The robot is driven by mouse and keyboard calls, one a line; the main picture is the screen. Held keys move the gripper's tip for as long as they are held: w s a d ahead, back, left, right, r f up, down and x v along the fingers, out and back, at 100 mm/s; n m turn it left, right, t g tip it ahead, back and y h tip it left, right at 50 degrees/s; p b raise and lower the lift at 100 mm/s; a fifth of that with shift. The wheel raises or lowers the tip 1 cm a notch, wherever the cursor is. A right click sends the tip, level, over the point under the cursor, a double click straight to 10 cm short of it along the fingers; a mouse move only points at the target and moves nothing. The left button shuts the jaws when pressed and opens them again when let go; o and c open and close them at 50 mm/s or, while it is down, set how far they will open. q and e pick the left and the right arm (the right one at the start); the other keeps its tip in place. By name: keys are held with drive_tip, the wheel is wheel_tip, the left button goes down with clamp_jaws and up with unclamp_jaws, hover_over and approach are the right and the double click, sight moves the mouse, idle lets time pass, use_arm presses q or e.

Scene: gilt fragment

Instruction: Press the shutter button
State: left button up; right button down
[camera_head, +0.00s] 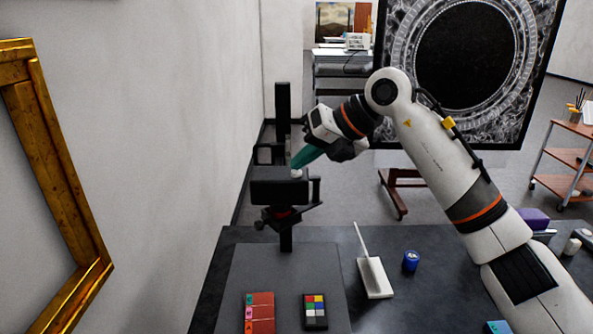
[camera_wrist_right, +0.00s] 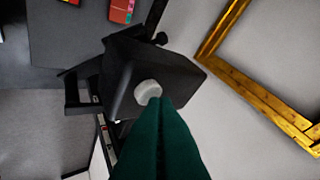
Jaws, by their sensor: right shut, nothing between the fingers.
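A black camera (camera_head: 278,193) sits on a dark upright post above the table. Its shutter button (camera_head: 296,173) is a pale round knob on top. In the right wrist view the button (camera_wrist_right: 147,92) shows as a light grey disc on the black camera body (camera_wrist_right: 185,78). My right gripper (camera_head: 296,165) has green fingers and is shut and empty. Its fingertips (camera_wrist_right: 165,102) are right at the button and overlap its edge in the wrist view. I cannot tell whether they touch it. My left gripper is not in view.
The dark table (camera_head: 385,235) holds a colour chart (camera_head: 315,310), a red swatch card (camera_head: 260,312), a white block with a rod (camera_head: 375,278) and a blue jar (camera_head: 410,261). A gilt frame (camera_head: 85,225) stands at left. A large dark ornate panel (camera_head: 400,75) stands behind.

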idle(0.5)
drive_tip(key=shift+r+p, duration=0.6)
drive_tip(key=shift+r, duration=0.1)
wheel_tip(320, 180, up, 5)
drive_tip(key=p, duration=0.3)
drive_tip(key=shift+p, duration=0.3)
